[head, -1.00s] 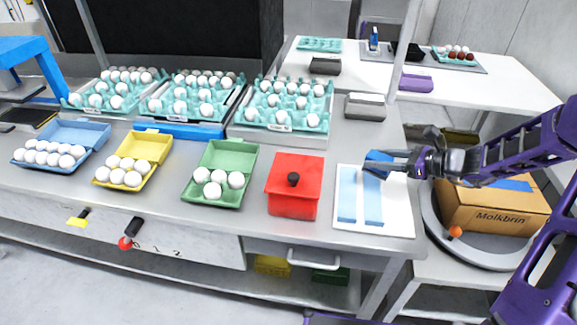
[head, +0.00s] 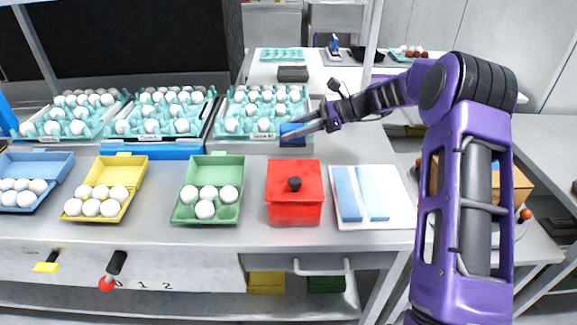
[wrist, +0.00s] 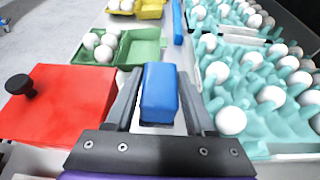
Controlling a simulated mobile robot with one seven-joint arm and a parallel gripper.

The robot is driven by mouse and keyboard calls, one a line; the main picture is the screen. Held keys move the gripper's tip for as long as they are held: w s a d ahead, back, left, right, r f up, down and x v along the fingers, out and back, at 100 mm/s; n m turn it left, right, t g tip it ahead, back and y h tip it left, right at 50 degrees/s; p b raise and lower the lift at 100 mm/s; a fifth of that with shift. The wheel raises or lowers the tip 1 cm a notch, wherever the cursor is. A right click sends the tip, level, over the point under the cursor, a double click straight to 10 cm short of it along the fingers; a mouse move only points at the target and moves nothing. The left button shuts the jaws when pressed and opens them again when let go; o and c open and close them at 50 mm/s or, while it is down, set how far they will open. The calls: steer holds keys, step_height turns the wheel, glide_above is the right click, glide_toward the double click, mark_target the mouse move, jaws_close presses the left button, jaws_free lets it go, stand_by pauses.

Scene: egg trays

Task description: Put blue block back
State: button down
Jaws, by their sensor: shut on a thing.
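The blue block (wrist: 160,92) is held between the two fingers of my gripper (wrist: 160,110), which is shut on it. In the head view the block (head: 292,132) is above the counter, behind the red box (head: 295,205) and at the front right of the right-hand teal egg tray (head: 262,135). My gripper (head: 305,128) reaches in from the right. The white board (head: 395,185) with two light blue strips (head: 346,194) lies to the right of the red box. Whether the block touches anything below is hard to tell.
Open green (head: 180,215), yellow (head: 137,182) and blue (head: 60,165) egg cartons stand along the counter to the left. A flat blue bar (head: 150,149) lies before the middle tray. The red box has a black knob. Bare counter shows behind the white board.

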step_height(320, 180, down, 9)
steer(key=shift+b, duration=0.55)
steer(key=shift+c, duration=1.3)
jaws_free()
steer(key=shift+f, duration=0.15)
steer(key=shift+r, duration=0.25)
steer(key=p+v, duration=0.1)
steer(key=v, duration=1.1)
steer(key=shift+d+f, duration=0.15)
